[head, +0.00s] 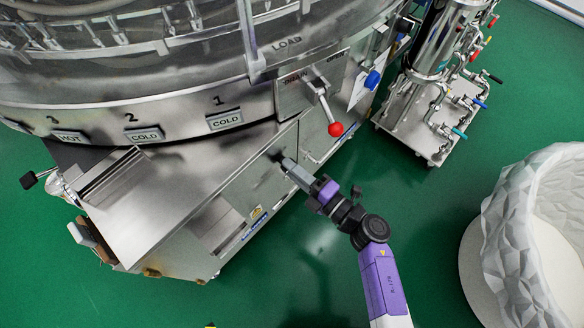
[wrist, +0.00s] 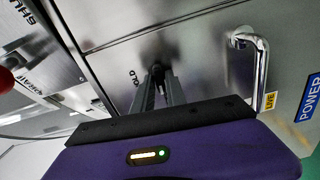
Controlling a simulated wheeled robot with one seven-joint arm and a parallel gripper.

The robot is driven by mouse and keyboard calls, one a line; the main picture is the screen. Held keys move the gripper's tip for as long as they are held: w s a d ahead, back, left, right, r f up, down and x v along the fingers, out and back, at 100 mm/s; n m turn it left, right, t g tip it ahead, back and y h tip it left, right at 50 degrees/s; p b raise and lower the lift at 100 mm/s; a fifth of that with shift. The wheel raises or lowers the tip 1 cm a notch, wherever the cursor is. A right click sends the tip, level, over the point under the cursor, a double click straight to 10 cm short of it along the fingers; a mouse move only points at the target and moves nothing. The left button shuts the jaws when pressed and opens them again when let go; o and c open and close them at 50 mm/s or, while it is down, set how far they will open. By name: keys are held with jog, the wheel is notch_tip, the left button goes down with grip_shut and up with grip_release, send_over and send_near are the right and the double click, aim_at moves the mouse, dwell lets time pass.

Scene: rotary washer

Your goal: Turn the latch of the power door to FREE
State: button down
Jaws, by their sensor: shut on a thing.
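The power door (wrist: 200,50) is a grey metal panel low on the washer's side, with a blue POWER label (wrist: 310,98) and a yellow LIVE label (wrist: 270,100). Its latch (wrist: 158,72) is a small dark piece between my fingertips, mostly hidden by them. Lettering reading "OLD" shows just left of the latch; any letter before it is unclear. My gripper (wrist: 157,88) is shut on the latch. In the head view my gripper (head: 284,164) reaches the side panel from the lower right. The latch's exact angle and the word FREE cannot be made out.
A chrome bar handle (wrist: 258,62) stands out right of my fingers in the wrist view. A red-knobbed drain lever (head: 335,129) hangs above my gripper. A piped cart (head: 425,110) and a white faceted tub (head: 510,230) stand to the right. Green floor between is clear.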

jog(key=c, duration=1.5)
grip_release()
jog(key=p+v, duration=0.2)
jog(key=v, duration=0.5)
jog(key=shift+s+d, duration=0.25)
jog(key=shift+d, duration=0.05)
